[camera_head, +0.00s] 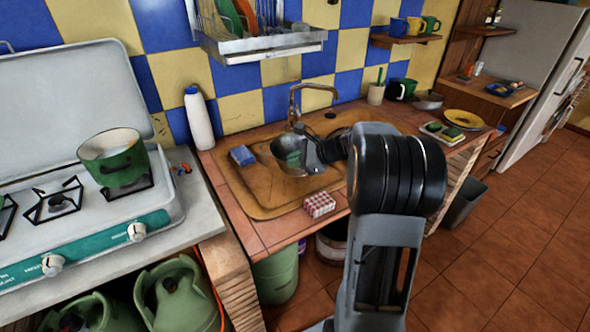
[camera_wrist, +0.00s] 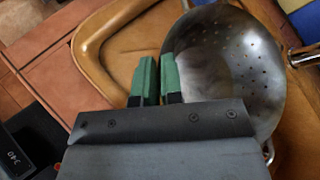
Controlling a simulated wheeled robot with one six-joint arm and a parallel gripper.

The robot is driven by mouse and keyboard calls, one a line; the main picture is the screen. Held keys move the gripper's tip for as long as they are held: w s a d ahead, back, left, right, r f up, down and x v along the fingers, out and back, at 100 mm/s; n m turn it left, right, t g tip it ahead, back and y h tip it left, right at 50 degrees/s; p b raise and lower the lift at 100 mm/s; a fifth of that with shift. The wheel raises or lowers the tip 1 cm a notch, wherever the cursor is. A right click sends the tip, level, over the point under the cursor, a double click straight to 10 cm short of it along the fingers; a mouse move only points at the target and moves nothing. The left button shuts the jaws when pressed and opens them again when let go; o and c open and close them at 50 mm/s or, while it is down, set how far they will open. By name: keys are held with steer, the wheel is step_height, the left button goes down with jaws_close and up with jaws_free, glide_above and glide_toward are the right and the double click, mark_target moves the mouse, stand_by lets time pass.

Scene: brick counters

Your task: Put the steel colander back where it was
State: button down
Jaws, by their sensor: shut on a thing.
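The steel colander (camera_head: 290,156) is a perforated metal bowl at the sink, in front of the tap. It fills much of the wrist view (camera_wrist: 235,65), where its holes show on the right side. My gripper (camera_wrist: 158,80) has green fingertips close together at the colander's near wall and is shut on it. In the head view my gripper (camera_head: 307,158) is at the colander's right side, partly hidden by my arm. The brown sink (camera_head: 250,192) lies below and around the colander. I cannot tell whether the colander touches the sink.
A blue sponge (camera_head: 242,156) and a red-and-white checked block (camera_head: 319,205) lie by the sink. The tap (camera_head: 293,105) stands close behind. A white bottle (camera_head: 198,118) stands left, near the stove with a green pot (camera_head: 115,160). A dish rack (camera_head: 262,44) hangs above.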

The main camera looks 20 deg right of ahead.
steer(key=shift+w+d+f, duration=0.1)
steer(key=shift+f, duration=0.8)
steer(key=shift+w+d+f, duration=0.1)
steer(key=shift+f, duration=0.8)
steer(key=c, duration=1.3)
jaws_free()
steer(key=shift+a, duration=0.1)
steer(key=shift+o, duration=0.2)
